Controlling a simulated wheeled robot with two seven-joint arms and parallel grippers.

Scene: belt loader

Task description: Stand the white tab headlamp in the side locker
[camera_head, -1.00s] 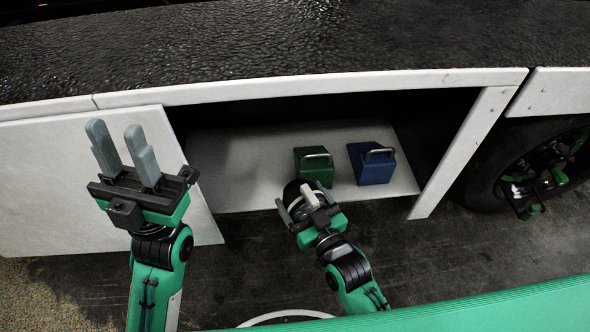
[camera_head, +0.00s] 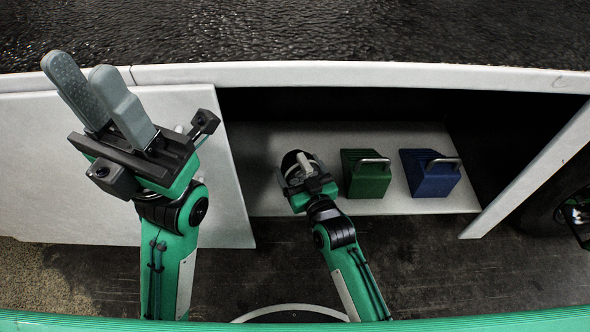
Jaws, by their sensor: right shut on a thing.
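The side locker is an open bay with a pale shelf (camera_head: 258,140) under the dark belt. The headlamp (camera_head: 290,160) is a dark rounded thing with a pale tab or strap on it. My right gripper (camera_head: 300,172) is shut on the headlamp, over the left part of the shelf, left of the green block. The gripper hides much of the headlamp, and I cannot tell whether it touches the shelf. My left gripper (camera_head: 82,72) is open and empty, raised in front of the white panel at the left.
A green block (camera_head: 366,180) and a blue block (camera_head: 429,180), each with a metal handle, stand on the shelf to the right. A white panel (camera_head: 60,180) bounds the locker at left, a white post (camera_head: 530,180) at right. A wheel is at far right.

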